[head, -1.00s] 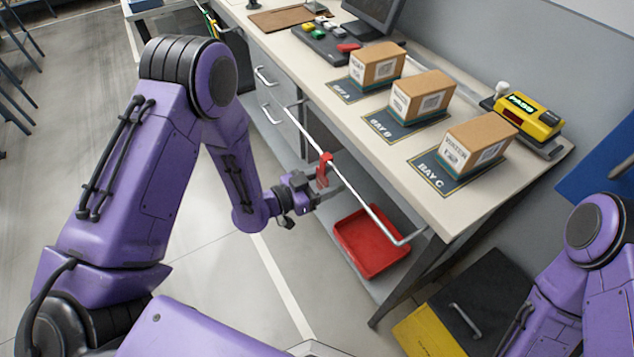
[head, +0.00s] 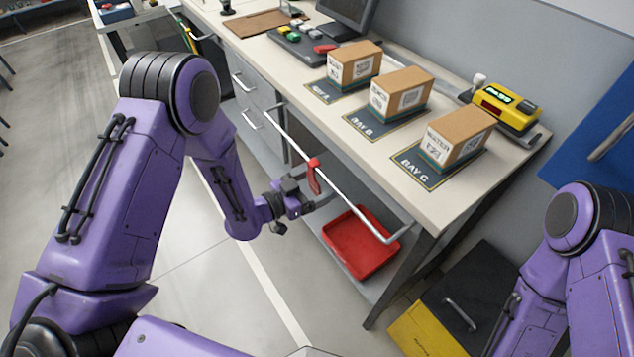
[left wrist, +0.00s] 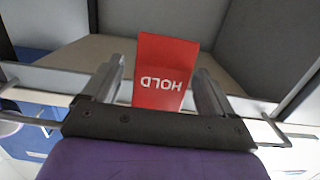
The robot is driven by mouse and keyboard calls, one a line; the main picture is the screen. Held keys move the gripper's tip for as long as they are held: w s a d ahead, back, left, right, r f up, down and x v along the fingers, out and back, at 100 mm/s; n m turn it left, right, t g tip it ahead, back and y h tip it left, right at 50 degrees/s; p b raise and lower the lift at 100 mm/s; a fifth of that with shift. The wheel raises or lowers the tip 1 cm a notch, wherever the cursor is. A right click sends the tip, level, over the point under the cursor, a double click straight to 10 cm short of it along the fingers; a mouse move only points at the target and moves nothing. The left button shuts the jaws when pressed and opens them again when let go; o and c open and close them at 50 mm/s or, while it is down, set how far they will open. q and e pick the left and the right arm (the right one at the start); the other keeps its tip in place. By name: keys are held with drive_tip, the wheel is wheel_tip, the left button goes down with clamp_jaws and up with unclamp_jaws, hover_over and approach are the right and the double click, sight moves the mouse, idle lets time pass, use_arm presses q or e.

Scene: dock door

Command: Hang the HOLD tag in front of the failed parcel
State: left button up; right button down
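The red HOLD tag (head: 314,177) hangs at about the middle of the white rail (head: 345,198) along the bench front. In the left wrist view the tag (left wrist: 164,72) shows its white lettering upside down. My left gripper (head: 318,196) is at the tag, its fingers apart on either side (left wrist: 160,90), with a gap visible at the left finger. Three brown parcels stand on the bench: one in the far bay (head: 354,64), one in Bay B (head: 400,93) and one in Bay C (head: 457,137). My right gripper is out of view.
A yellow scanner (head: 506,107) with a green display stands at the bench's right end. A red tray (head: 361,243) sits on the shelf below the rail. A black and yellow box (head: 465,295) stands on the floor.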

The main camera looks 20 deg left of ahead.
use_arm(q)
drive_tip(key=f+b+v, duration=0.1)
drive_tip(key=b+v, duration=0.1)
drive_tip(key=v, duration=0.8)
drive_tip(key=shift+s+a+r+b, duration=0.25)
drive_tip(key=shift+r+b, duration=0.1)
drive_tip(key=shift+r, duration=0.15)
